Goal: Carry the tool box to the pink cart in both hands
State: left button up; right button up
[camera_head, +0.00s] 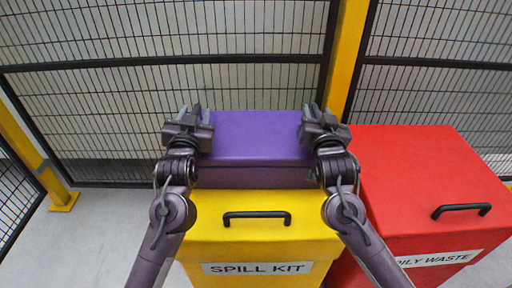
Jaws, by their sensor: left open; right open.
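A purple box (258,135), which looks like the tool box, is in the middle of the head view, at the back of the yellow bin. I cannot tell whether it rests on the bin's lid or stands clear of it. My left gripper (190,115) is open at the box's left edge. My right gripper (319,115) is open at its right edge. The grippers hide parts of both sides, and I cannot tell whether they touch the box. No pink cart is in view.
The yellow spill kit bin (255,249) with a black handle is in front of the purple box. A red oily waste bin (430,185) stands close on the right. A black mesh fence (170,100) with yellow posts (345,60) runs behind. Grey floor (95,225) is clear at left.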

pick_arm(q)
jog(key=shift+c, duration=0.3)
pick_arm(e)
jog(key=shift+c, duration=0.4)
pick_arm(q)
grip_shut()
pick_arm(e)
grip_shut()
pick_arm(q)
jog(key=shift+r, duration=0.2)
pick_arm(e)
jog(key=shift+r, duration=0.25)
